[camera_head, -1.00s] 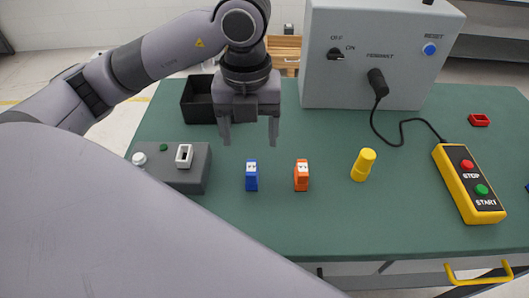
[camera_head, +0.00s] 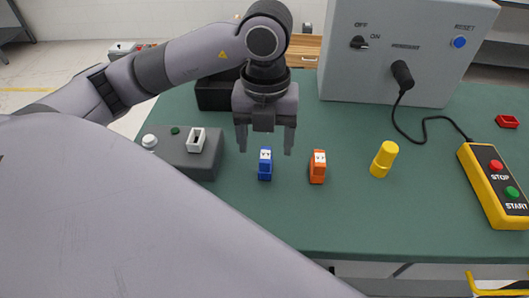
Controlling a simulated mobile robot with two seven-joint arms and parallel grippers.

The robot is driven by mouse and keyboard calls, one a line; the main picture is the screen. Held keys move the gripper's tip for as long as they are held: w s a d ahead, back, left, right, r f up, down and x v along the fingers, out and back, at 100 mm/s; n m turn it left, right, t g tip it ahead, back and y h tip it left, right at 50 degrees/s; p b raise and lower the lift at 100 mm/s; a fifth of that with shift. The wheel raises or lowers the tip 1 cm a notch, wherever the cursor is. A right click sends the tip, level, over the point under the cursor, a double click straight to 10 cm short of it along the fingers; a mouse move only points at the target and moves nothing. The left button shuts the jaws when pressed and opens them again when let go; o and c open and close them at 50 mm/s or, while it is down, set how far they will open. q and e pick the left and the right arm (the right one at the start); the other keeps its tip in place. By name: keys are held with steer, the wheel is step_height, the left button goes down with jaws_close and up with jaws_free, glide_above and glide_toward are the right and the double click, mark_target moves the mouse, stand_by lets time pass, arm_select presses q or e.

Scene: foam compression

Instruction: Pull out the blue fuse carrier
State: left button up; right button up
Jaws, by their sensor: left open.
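The blue fuse carrier (camera_head: 265,165) stands upright on the green table, with a pale top face. My left gripper (camera_head: 265,145) points down with its two fingers apart, one on each side above the blue carrier in the picture. It is empty, and I cannot tell its exact height over the carrier. My right gripper is not in view.
An orange carrier (camera_head: 317,168) stands close to the right of the blue one. A yellow cylinder (camera_head: 383,160) is further right. A grey block with a white socket (camera_head: 196,140) lies left. A grey control box (camera_head: 400,60), cable and yellow pendant (camera_head: 497,185) occupy the right.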

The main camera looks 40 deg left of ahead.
mark_target(266, 154)
arm_select(q)
steer(key=shift+f+b, duration=1.15)
steer(key=shift+f, duration=0.6)
jaws_close()
steer(key=shift+r, duration=0.1)
steer(key=shift+r+p, duration=2.1)
steer(key=shift+r, duration=0.9)
